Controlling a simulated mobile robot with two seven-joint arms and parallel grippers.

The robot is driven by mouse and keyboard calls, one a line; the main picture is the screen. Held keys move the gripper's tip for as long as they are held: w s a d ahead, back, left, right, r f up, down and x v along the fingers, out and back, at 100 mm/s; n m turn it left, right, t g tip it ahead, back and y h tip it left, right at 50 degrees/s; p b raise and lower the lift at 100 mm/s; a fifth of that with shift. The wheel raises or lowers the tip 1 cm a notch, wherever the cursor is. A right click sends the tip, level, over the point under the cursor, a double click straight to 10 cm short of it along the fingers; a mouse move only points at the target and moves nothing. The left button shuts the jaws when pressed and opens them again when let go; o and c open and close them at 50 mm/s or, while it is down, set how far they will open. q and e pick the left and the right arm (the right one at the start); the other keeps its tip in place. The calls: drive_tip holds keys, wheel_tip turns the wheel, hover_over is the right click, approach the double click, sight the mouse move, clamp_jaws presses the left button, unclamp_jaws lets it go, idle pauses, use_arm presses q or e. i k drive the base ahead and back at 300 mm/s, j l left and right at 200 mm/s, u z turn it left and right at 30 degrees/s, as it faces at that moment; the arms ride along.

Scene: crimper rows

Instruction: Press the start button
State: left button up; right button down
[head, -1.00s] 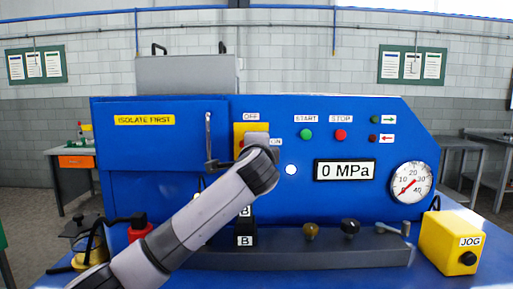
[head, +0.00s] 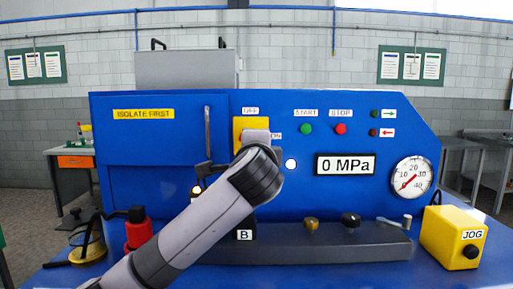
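The green start button (head: 306,129) sits under the START label on the blue machine panel (head: 270,190). The red stop button (head: 341,129) is to its right. My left arm comes in from the lower left and ends in front of the yellow switch plate (head: 243,127) under the OFF label. The switch handle is mostly hidden behind the wrist. My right gripper is not in view.
The display (head: 345,165) reads 0 MPa, beside a round gauge (head: 412,177). A yellow JOG box (head: 455,238) stands at the right. A red object (head: 138,234) stands at the lower left.

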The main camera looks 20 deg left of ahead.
sight(306, 128)
drive_tip(key=k+l, duration=0.2)
drive_tip(key=k, duration=0.3)
drive_tip(key=k+l, duration=0.2)
drive_tip(key=k, duration=0.25)
